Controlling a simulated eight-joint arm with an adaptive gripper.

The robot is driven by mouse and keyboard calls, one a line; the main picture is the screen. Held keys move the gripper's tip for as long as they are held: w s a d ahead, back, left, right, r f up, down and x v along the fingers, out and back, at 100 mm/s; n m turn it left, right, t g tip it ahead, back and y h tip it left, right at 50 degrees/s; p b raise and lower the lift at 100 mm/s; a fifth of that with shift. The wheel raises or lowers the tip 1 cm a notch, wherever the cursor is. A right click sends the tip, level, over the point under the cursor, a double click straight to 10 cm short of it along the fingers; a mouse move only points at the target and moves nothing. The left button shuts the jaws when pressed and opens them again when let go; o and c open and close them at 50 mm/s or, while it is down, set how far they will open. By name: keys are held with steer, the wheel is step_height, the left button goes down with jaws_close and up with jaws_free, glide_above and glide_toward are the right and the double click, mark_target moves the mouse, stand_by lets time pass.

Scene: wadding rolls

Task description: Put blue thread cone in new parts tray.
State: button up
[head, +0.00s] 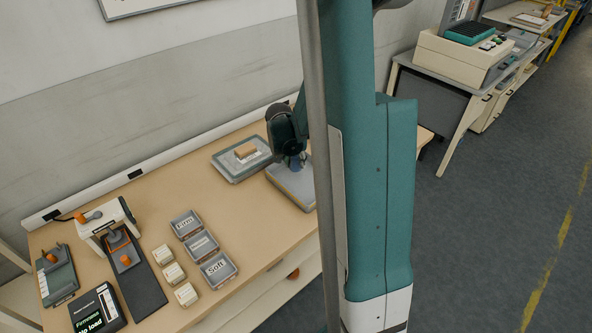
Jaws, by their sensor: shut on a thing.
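My gripper (291,155) is shut on the blue thread cone (296,164), a small blue shape just under its dark fingers. It is over a grey tray (283,189) at the far right of the table. I cannot tell whether the cone touches that tray. My arm column hides the tray's right part. A second grey tray (231,173), holding a tan block (246,152), is just to its left. No label shows on either tray, so I cannot tell which is the new parts tray.
Three labelled grey bins (203,244) stand mid-table beside several small white boxes (174,273). A white machine with an orange part (122,258) and a dark display box (96,310) are at the left. Bare table lies between the bins and the trays.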

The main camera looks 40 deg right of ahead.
mark_target(296, 168)
steer(key=shift+f, duration=0.25)
steer(key=shift+f+b, duration=0.3)
steer(key=shift+f, duration=1.6)
steer(key=shift+f, duration=0.15)
steer(key=o, duration=0.9)
steer(key=shift+r, duration=0.3)
steer(key=p+v, duration=0.1)
steer(key=v, duration=1)
steer(key=shift+a+r+p, duration=0.25)
steer(key=shift+r+p, duration=0.1)
steer(key=shift+p, duration=0.05)
